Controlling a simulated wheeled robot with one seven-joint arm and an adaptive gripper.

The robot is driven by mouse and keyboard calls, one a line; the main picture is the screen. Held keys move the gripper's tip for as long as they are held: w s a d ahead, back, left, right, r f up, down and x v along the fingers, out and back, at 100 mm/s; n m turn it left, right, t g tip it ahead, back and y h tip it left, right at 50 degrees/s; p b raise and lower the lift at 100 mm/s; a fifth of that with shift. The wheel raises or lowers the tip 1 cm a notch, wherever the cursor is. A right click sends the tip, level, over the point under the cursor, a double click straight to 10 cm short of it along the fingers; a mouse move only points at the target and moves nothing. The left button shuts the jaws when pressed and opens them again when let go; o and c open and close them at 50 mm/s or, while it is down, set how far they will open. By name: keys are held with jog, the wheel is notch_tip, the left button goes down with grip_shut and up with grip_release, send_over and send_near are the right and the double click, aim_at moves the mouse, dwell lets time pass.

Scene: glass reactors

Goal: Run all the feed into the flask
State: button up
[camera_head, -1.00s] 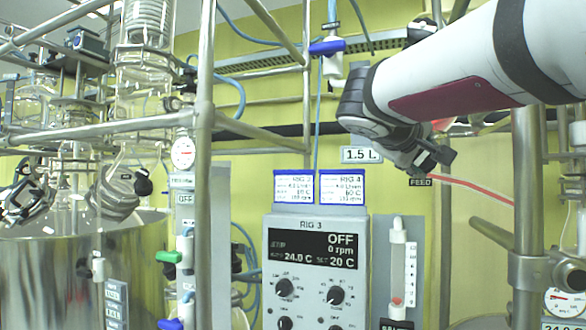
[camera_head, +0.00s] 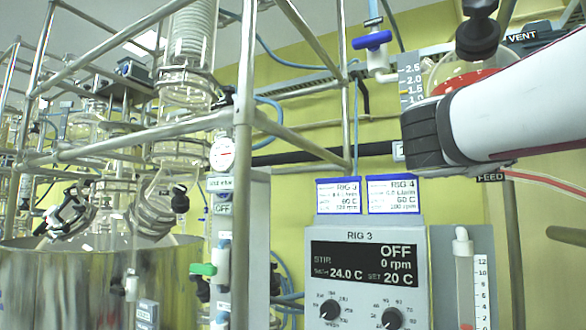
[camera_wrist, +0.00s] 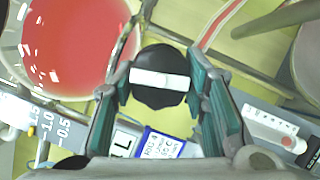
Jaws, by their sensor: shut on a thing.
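A round glass vessel of red liquid (camera_head: 455,80) stands at the upper right in the head view, partly behind my arm, with a volume scale (camera_head: 411,78) beside it. It also shows at the upper left of the wrist view (camera_wrist: 75,45). A FEED label (camera_head: 490,178) sits below my arm, with a pale pink tube (camera_head: 545,182) running right. In the wrist view, my gripper (camera_wrist: 160,82) is shut on a black round knob (camera_wrist: 160,94) with a white bar across it. My arm hides the gripper and knob in the head view. I cannot make out which glass is the receiving flask.
The RIG 3 control box (camera_head: 370,275) reads OFF and 0 rpm. A flowmeter (camera_head: 465,270) stands right of it. Steel frame posts (camera_head: 243,150) and glassware over a steel bath (camera_head: 60,280) fill the left. A blue-handled valve (camera_head: 372,40) hangs above.

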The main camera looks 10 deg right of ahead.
jog(key=n+t+b, duration=0.1)
jog(key=n, duration=0.1)
jog(key=n+t+b, duration=0.1)
jog(key=n, duration=0.2)
jog(key=n+t+b, duration=0.1)
jog(key=n+b, duration=0.1)
jog(key=shift+d+f+n, duration=0.15)
jog(key=shift+f+n, duration=0.15)
jog(key=shift+f, duration=0.05)
jog(key=shift+r+n+t+y+b, duration=0.1)
jog(key=shift+n+t+y+b, duration=0.25)
jog(key=shift+n, duration=0.65)
jog(key=shift+n+t+y+b, duration=0.15)
jog(key=shift+n+t+b, duration=0.4)
jog(key=shift+n, duration=0.45)
jog(key=shift+r, duration=0.1)
jog(key=o, duration=1.2)
jog(key=shift+s, duration=0.1)
jog(key=v, duration=1.2)
